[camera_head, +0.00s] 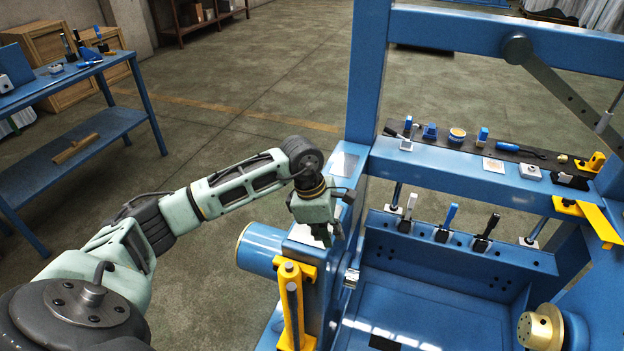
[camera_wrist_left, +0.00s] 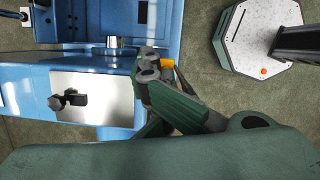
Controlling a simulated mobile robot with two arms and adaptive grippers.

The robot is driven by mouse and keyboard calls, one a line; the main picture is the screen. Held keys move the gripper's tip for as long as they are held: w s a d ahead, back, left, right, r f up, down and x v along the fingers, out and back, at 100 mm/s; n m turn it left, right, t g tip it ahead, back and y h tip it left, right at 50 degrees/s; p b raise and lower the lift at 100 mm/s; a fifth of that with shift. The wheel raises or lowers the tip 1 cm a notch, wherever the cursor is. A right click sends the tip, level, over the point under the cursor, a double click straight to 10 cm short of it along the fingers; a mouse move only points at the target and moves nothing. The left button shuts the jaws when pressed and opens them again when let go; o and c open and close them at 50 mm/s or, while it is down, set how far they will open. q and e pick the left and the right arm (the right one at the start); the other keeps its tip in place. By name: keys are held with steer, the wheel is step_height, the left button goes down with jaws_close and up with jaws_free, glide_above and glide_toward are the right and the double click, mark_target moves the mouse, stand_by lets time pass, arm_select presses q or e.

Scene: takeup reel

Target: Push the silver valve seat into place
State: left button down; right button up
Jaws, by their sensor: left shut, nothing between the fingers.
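My left gripper (camera_head: 328,236) is shut and empty, pointing down over the left side beam of the blue machine frame (camera_head: 455,305). In the left wrist view its fingers (camera_wrist_left: 150,65) are together. A small silver part (camera_head: 352,278) sits on the frame's inner left side, below and slightly right of the gripper. In the wrist view a short silver cylinder (camera_wrist_left: 114,43) stands against the blue frame, left of the fingertips and apart from them in the picture. I cannot tell for certain which silver piece is the valve seat. My right gripper is out of view.
A yellow bracket with posts (camera_head: 291,300) stands just below the gripper in the head view. Levers with grey (camera_head: 407,213), blue (camera_head: 446,222) and black (camera_head: 487,232) handles line the back panel. Small tools lie on a dark shelf strip (camera_head: 470,146). A blue workbench (camera_head: 75,130) stands far left.

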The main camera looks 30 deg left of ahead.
arm_select(q)
steer(key=w+a+r+n+y+p, duration=0.1)
steer(key=w+a+r+n, duration=0.2)
steer(key=n, duration=0.5)
steer(key=w+a+r+n+t+y+p, duration=0.1)
steer(key=w+a+r+n+y, duration=0.1)
steer(key=w+a+n, duration=0.3)
steer(key=a+r+n, duration=0.1)
steer(key=a+n, duration=0.1)
steer(key=n, duration=0.1)
steer(key=shift+w+a+n, duration=0.15)
steer(key=shift+n, duration=0.25)
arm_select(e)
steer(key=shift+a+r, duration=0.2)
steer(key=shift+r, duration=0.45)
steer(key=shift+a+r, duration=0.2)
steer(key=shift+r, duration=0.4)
arm_select(q)
steer(key=shift+y, duration=0.3)
steer(key=b+x, duration=0.1)
steer(key=x, duration=0.1)
steer(key=b+x, duration=0.1)
steer(key=s+b+x, duration=0.1)
steer(key=x, duration=0.1)
steer(key=shift+f+b, duration=0.35)
steer(key=shift+f, duration=0.05)
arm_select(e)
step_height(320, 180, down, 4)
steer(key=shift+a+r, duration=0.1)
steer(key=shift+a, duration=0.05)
